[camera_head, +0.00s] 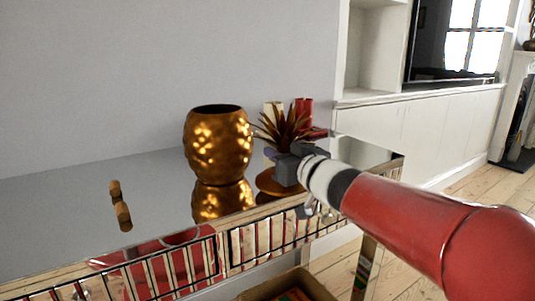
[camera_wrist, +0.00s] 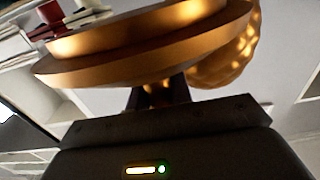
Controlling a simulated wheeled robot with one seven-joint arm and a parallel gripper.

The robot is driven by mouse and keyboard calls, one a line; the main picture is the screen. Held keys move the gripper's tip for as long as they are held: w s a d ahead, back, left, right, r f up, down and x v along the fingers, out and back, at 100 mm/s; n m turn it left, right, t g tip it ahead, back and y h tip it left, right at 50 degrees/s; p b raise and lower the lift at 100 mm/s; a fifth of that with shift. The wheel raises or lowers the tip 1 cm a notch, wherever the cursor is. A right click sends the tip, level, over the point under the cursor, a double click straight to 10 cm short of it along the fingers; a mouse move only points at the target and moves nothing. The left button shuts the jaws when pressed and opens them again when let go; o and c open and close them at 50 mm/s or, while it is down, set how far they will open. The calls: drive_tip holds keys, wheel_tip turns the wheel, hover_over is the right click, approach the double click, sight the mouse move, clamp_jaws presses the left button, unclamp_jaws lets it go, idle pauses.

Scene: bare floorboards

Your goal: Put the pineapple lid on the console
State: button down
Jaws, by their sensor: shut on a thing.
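The pineapple lid has a spiky brown leaf crown (camera_head: 284,128) and a round gold-brown base (camera_head: 270,184). My gripper (camera_head: 287,168) is shut on the lid between crown and base, near the right end of the console. In the wrist view the lid's wide gold rim (camera_wrist: 150,58) fills the top, just past my fingers (camera_wrist: 158,96). The mirror-topped console (camera_head: 70,215) lies below; I cannot tell whether the lid touches it. The gold pineapple pot (camera_head: 218,145) stands upright and lidless on the console, left of my gripper; its bumpy side also shows in the wrist view (camera_wrist: 228,62).
A small cork-like piece (camera_head: 115,188) sits at the console's left, with its reflection. Red and cream items (camera_head: 304,112) stand behind the lid. A wooden crate (camera_head: 285,288) is below the console's front edge.

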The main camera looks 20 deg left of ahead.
drive_tip(key=shift+w+a, duration=0.45)
drive_tip(key=shift+a, duration=0.15)
drive_tip(key=x, duration=0.3)
drive_tip(key=shift+w+a+f, duration=0.1)
drive_tip(key=shift+f, duration=0.25)
drive_tip(key=shift+w+f, duration=0.1)
drive_tip(key=shift+f, duration=0.05)
drive_tip(key=shift+f, duration=0.2)
drive_tip(key=c, duration=1.3)
unclamp_jaws()
drive_tip(key=shift+o, duration=0.2)
drive_tip(key=shift+f+b, duration=0.1)
drive_tip(key=shift+b, duration=0.25)
